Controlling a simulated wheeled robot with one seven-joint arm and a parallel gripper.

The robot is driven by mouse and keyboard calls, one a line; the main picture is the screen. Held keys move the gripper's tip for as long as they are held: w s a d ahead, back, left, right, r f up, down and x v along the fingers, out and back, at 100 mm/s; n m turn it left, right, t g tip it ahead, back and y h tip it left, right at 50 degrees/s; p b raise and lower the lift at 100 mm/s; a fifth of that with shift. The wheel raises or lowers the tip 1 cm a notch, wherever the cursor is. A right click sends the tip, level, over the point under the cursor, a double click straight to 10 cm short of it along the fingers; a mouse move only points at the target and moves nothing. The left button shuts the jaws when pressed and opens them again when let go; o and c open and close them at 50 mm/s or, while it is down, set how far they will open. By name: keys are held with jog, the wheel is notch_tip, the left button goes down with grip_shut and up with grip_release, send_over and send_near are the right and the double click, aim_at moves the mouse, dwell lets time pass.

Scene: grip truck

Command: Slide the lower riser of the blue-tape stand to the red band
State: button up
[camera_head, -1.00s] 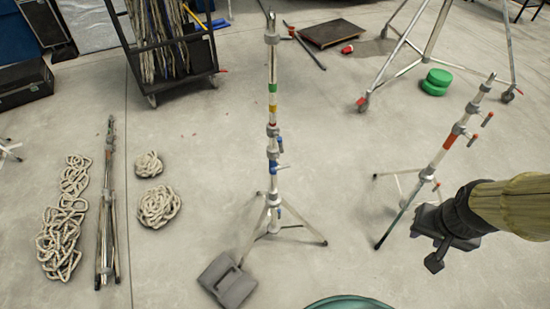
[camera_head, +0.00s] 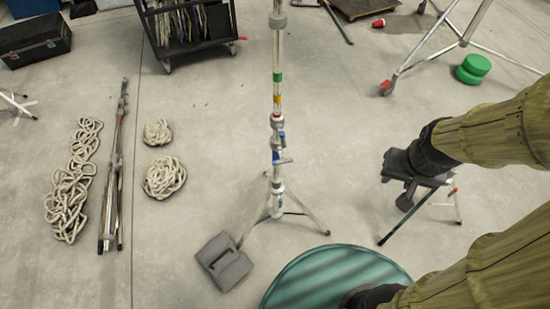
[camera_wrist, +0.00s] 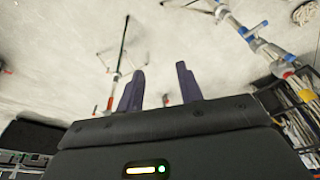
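The blue-tape stand (camera_head: 277,150) stands upright on three legs in the middle of the head view. Its pole carries a green band, a yellow band and a red band (camera_head: 276,116), with blue-handled clamps (camera_head: 282,160) below them and blue tape (camera_head: 278,185) low down. In the wrist view the stand's pole (camera_wrist: 254,42) slants across the upper right. My gripper (camera_wrist: 160,88) is open and empty, its two dark fingers apart. In the head view it is to the right of the stand, clear of it.
A grey weight (camera_head: 223,262) lies by the left leg. Rope coils (camera_head: 164,178) and a folded stand (camera_head: 113,180) lie at left. A cart (camera_head: 188,35) stands behind. Floor between gripper and stand looks clear.

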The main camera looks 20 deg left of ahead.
jog(key=o, duration=0.3)
jog(key=shift+s, duration=0.15)
jog(key=shift+o, duration=0.5)
jog(key=shift+a+f, duration=0.2)
jog(key=w+a+f+m+t+b, duration=0.1)
jog(key=w+a+f+t+b, duration=0.25)
jog(key=w+a+f, duration=0.6)
jog(key=n+t+y+b, duration=0.55)
jog(key=t+b, duration=0.35)
jog(key=t, duration=0.2)
send_near(277, 136)
jog(key=shift+s+d+r+m, duration=0.1)
jog(key=shift+s+d+m, duration=0.1)
jog(key=shift+s+m, duration=0.4)
jog(key=shift+p, duration=0.3)
jog(key=shift+x, duration=6.6)
